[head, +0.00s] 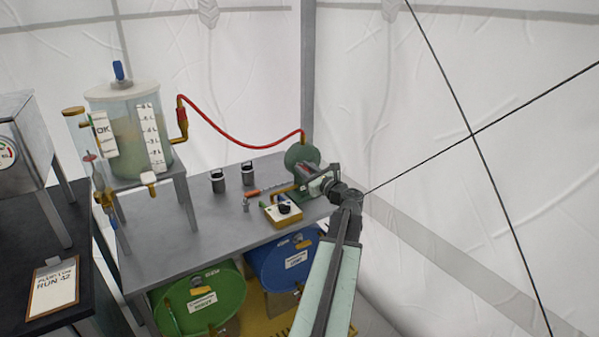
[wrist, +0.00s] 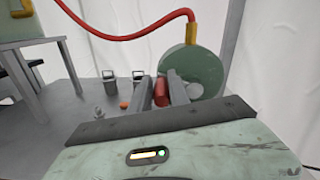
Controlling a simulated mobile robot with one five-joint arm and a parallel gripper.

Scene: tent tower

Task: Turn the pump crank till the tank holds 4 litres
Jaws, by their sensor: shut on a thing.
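The pump (head: 299,155) is a green round housing at the table's back right; it also shows in the wrist view (wrist: 191,71). My gripper (head: 312,178) is at the pump. In the wrist view its two fingers (wrist: 162,92) are shut on the red crank handle (wrist: 161,88). The fingers hide part of the crank. The clear tank (head: 128,130) with a white lid stands on a grey stand at left. It holds murky greenish liquid, and a white scale strip (head: 150,138) is on its front. I cannot read the exact level.
A red hose (head: 235,139) runs from tank to pump. Two small dark canisters (head: 218,182), an orange-handled item (head: 252,193) and a box with a black knob (head: 284,210) share the grey table (head: 160,250). Green (head: 200,305) and blue (head: 283,268) drums lie below.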

